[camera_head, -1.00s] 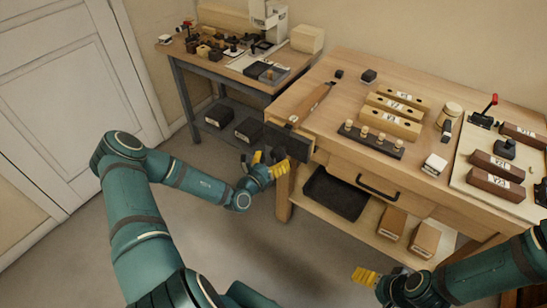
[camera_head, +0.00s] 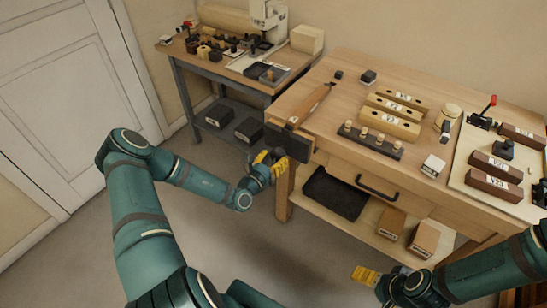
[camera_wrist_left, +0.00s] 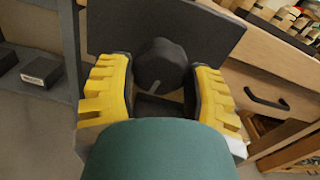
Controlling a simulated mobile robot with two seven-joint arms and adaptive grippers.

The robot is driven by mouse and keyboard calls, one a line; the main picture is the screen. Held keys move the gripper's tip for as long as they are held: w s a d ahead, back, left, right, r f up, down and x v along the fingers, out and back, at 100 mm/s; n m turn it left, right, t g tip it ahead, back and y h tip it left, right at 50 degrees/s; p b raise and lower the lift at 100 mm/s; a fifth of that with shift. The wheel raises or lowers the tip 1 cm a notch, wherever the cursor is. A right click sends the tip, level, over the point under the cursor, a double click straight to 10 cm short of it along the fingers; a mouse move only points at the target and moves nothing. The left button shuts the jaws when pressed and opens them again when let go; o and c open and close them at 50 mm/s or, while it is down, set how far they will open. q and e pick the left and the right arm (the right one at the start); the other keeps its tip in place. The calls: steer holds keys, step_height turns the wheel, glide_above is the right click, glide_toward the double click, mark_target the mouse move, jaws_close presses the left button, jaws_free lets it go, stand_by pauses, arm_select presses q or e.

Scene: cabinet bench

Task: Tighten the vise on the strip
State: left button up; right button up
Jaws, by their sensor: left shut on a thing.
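The vise (camera_head: 288,144) is a dark block on the front left corner of the wooden bench. The brown strip (camera_head: 314,101) runs from the vise back across the bench top, its near end by the jaw. My left gripper (camera_head: 270,163), yellow-fingered, is shut on the knob, one finger either side in the left wrist view (camera_wrist_left: 162,88). Its contact points are partly hidden. My right gripper (camera_head: 366,275) is low in front of the bench; its opening is unclear.
Labelled wooden blocks (camera_head: 395,107), a dark peg rack (camera_head: 370,141) and a white box (camera_head: 434,165) are on the bench (camera_head: 330,133). A drawer handle (camera_head: 376,187) sticks out in front. A second table (camera_head: 265,83) stands at the back left. Floor left of the bench is clear.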

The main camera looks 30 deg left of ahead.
stand_by(0.4)
arm_select(q)
steer(key=shift+m+p, duration=0.55)
steer(key=shift+m, duration=0.15)
steer(key=shift+w+m+p, duration=0.1)
steer(key=shift+m+p, duration=0.35)
steer(key=shift+m, duration=0.05)
steer(key=shift+r, duration=0.1)
